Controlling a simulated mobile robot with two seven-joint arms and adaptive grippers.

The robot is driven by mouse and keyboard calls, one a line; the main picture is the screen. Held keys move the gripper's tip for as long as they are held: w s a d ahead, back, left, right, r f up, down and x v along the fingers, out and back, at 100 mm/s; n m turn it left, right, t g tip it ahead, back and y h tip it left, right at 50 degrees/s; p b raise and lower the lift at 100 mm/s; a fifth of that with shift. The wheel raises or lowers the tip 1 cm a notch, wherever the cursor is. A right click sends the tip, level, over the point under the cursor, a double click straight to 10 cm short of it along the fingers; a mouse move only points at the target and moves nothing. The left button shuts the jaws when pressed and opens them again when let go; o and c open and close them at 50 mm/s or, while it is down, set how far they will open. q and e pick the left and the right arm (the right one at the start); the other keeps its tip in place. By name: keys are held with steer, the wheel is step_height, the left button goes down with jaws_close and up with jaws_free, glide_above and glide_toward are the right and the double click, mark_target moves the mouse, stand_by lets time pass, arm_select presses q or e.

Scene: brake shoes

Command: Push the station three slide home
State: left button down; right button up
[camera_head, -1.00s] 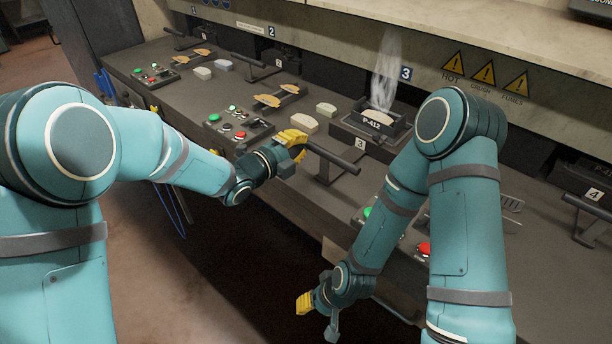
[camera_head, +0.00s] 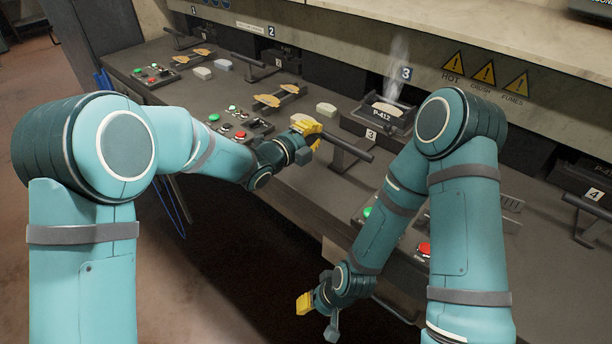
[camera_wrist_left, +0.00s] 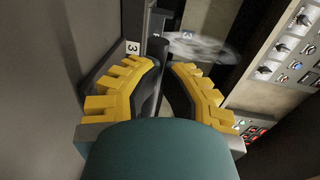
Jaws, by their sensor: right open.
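The station three slide (camera_head: 387,113) carries a dark block marked P-412 and sits at the mouth of its bay under the blue 3 sign, with steam rising behind it. Its dark bar handle (camera_head: 352,150) sticks out toward me. My left gripper (camera_head: 314,132) is at the left end of this bar. In the left wrist view the yellow-padded fingers (camera_wrist_left: 165,75) close around the dark bar, which runs between them; the contact itself is partly hidden. My right gripper (camera_head: 318,317) is open and empty, low in front of the bench.
A control panel with green (camera_head: 368,211) and red (camera_head: 424,249) buttons is partly behind my right arm. Station two's panel (camera_head: 238,126) and a pale block (camera_head: 326,109) lie left of the slide. Station four's handle (camera_head: 587,206) is at right.

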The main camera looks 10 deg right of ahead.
arm_select(q)
steer(key=shift+d, duration=0.1)
steer(key=shift+r+x, duration=0.2)
steer(key=shift+x, duration=1.45)
steer(key=shift+r+x, duration=0.15)
steer(key=shift+x, duration=1.5)
steer(key=shift+r+x, duration=0.2)
steer(key=shift+x, duration=1.45)
steer(key=shift+w+d, duration=0.1)
